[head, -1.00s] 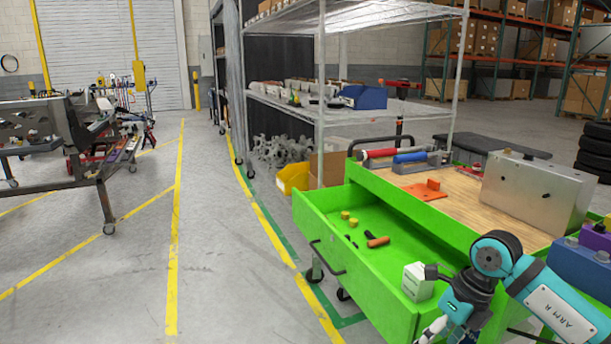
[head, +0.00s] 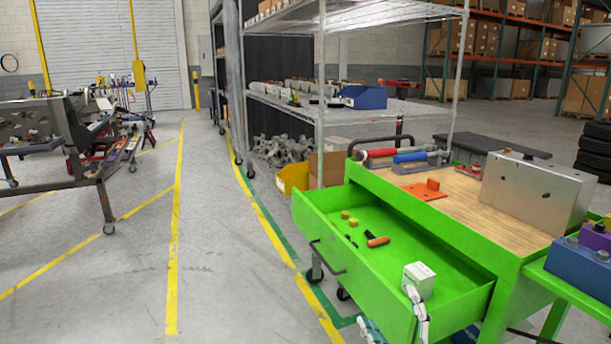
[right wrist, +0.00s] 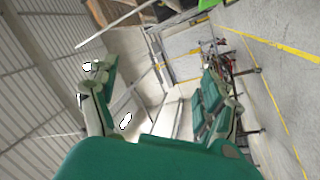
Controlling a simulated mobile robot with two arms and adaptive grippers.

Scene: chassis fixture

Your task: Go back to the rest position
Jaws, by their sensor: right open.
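My right gripper (head: 388,308) is at the bottom of the head view, at the front of the open green drawer (head: 455,307). Its two fingers stand apart with nothing between them. One finger overlaps the lower edge of a small white box (head: 420,275) at the drawer's near end; I cannot tell whether they touch. In the right wrist view the same gripper (right wrist: 157,78) is spread and empty, with the floor and far wall beyond it. My left gripper is in neither view.
The drawer also holds an orange-handled tool (head: 377,241) and small yellow blocks (head: 349,217). On the cart top are an orange bracket (head: 425,190) and a grey metal case (head: 537,192). A wire shelf (head: 350,110) stands behind.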

